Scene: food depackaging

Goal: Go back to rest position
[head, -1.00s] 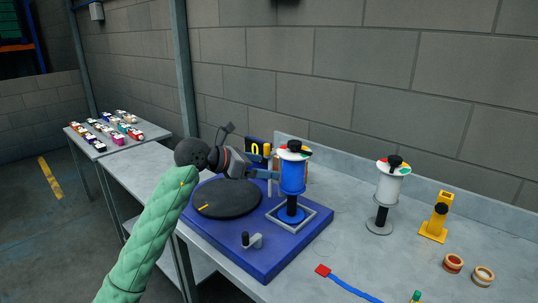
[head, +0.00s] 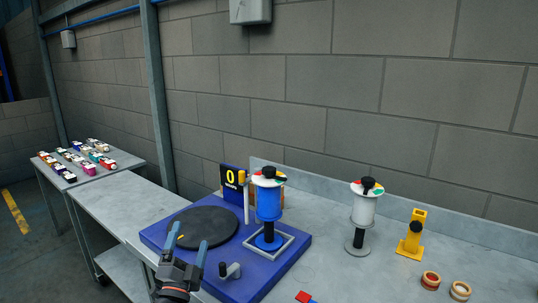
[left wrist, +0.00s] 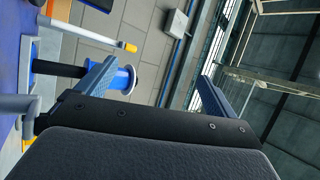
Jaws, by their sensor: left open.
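My left gripper (head: 187,257) is at the bottom of the head view, in front of the blue base's near left edge. Its two blue-grey fingers are apart with nothing between them. In the left wrist view the fingers (left wrist: 155,90) are also spread wide and empty. The blue spool (head: 268,203) stands upright on the blue base (head: 270,275), apart from the gripper; it also shows behind a finger in the left wrist view (left wrist: 126,79). A black round disc (head: 208,226) lies on the base. My right gripper is not in view.
A white spool (head: 365,208), a yellow stand (head: 411,240) and two tape rolls (head: 431,280) stand on the grey table to the right. A small grey crank (head: 230,271) sits near the gripper. A side table (head: 132,163) at the left holds several small items. A wall is behind.

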